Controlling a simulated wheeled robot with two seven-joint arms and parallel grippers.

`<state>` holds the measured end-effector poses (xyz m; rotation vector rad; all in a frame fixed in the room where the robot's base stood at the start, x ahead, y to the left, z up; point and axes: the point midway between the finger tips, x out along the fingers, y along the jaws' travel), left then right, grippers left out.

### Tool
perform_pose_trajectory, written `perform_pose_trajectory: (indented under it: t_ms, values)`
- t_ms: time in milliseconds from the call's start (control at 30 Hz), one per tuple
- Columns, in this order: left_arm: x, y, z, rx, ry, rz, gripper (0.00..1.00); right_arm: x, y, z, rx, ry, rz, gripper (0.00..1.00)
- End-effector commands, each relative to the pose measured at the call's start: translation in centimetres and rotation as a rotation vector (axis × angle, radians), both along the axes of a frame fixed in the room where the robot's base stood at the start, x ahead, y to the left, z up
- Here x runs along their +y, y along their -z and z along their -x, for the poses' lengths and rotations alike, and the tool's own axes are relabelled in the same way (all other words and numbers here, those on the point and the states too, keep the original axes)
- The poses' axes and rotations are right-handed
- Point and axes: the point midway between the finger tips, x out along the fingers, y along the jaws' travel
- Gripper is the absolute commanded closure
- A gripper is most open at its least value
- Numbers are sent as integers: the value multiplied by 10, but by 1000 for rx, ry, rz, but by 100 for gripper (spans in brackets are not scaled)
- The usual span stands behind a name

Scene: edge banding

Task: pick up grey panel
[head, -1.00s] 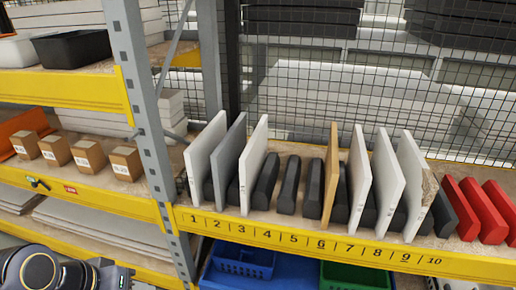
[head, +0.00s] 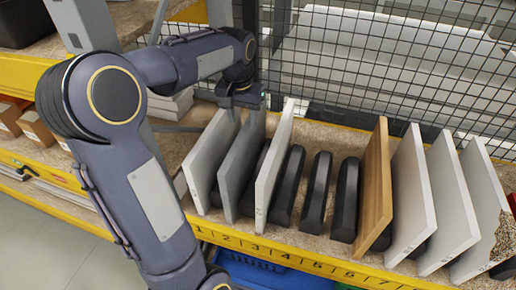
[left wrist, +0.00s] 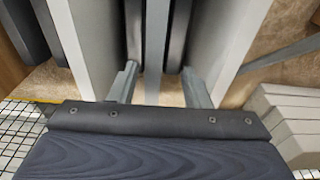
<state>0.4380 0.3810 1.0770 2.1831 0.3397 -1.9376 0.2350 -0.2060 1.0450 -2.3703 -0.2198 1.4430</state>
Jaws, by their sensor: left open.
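The grey panel (head: 240,172) stands upright on the shelf, second from the left, between two white panels (head: 208,160) (head: 273,165). My left gripper (head: 243,104) is over the top edge of the grey panel, in its upper part. In the left wrist view my open left gripper (left wrist: 159,86) has one finger on each side of the grey panel's edge (left wrist: 155,40), with gaps visible beside it. The fingertips are partly hidden in the head view. My right gripper is not in view.
Black dividers (head: 317,190) separate the numbered slots. A wooden panel (head: 375,185) and more white panels (head: 412,195) stand to the right. A wire mesh (head: 400,70) closes the back. A shelf post (head: 82,22) is at the left.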

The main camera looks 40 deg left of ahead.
Motion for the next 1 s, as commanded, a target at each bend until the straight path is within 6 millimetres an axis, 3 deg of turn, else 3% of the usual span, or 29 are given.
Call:
perform_pose_trajectory:
  t_ms: [433,733,1000]
  values:
    - [-6,59,-6,3,0,1,56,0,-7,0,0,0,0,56]
    - [-7,65,-7,0,0,1,56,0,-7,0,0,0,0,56]
    - [-6,65,-7,-1,0,1,89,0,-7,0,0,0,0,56]
